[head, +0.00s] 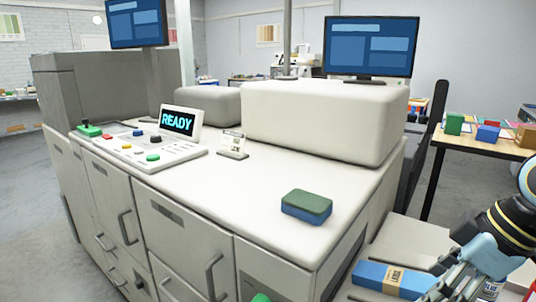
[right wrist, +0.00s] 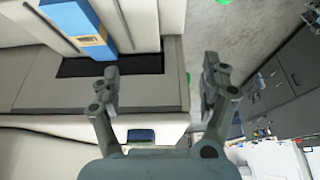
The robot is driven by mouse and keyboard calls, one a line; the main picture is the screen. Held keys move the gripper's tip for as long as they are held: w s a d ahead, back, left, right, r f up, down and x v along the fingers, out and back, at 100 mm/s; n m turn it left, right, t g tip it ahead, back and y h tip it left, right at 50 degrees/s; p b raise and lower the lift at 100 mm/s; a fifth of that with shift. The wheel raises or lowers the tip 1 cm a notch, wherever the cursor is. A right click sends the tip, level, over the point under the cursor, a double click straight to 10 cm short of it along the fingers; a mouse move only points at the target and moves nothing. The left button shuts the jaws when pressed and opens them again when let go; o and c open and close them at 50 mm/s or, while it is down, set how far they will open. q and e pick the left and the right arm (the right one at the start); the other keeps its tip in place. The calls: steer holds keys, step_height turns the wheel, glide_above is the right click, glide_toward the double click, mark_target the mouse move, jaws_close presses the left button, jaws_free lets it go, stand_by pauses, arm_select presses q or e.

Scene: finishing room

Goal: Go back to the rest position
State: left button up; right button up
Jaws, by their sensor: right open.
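My right gripper (right wrist: 161,75) is open and empty in the right wrist view, its two fingers well apart. In the head view my right arm comes in at the lower right, and its light-blue gripper (head: 452,284) is partly cut off by the bottom edge. It is beside the blue box with an orange label (head: 378,277), which lies on the lower side shelf. That box also shows at the top left of the right wrist view (right wrist: 75,17), apart from the fingers. My left gripper is in neither view.
A large pale machine (head: 200,190) fills the middle. On its top are a green-and-blue block (head: 306,206), a small sign (head: 233,146) and a control panel with a READY screen (head: 178,122). A table (head: 470,145) with coloured blocks stands at right.

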steer(key=s+d+f+m+t+h, duration=0.15)
steer(key=s+m, duration=0.35)
steer(key=s, duration=0.5)
steer(key=s+f+m+g+h, duration=0.1)
steer(key=s+f+m+h, duration=0.25)
steer(key=s, duration=0.55)
step_height(320, 180, down, 31)
steer(key=s+d+m+b, duration=0.2)
steer(key=b, duration=0.5)
arm_select(q)
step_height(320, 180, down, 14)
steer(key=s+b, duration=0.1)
steer(key=b, duration=0.6)
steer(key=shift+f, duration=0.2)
arm_select(e)
steer(key=s+f+g, duration=0.1)
steer(key=s+f, duration=0.8)
steer(key=f, duration=0.3)
steer(key=s+d+f+g, duration=0.1)
steer(key=s+f, duration=0.9)
steer(key=f, duration=0.2)
steer(key=shift+d+f+y, duration=0.2)
steer(key=shift+f+y, duration=0.1)
steer(key=shift+f, duration=0.1)
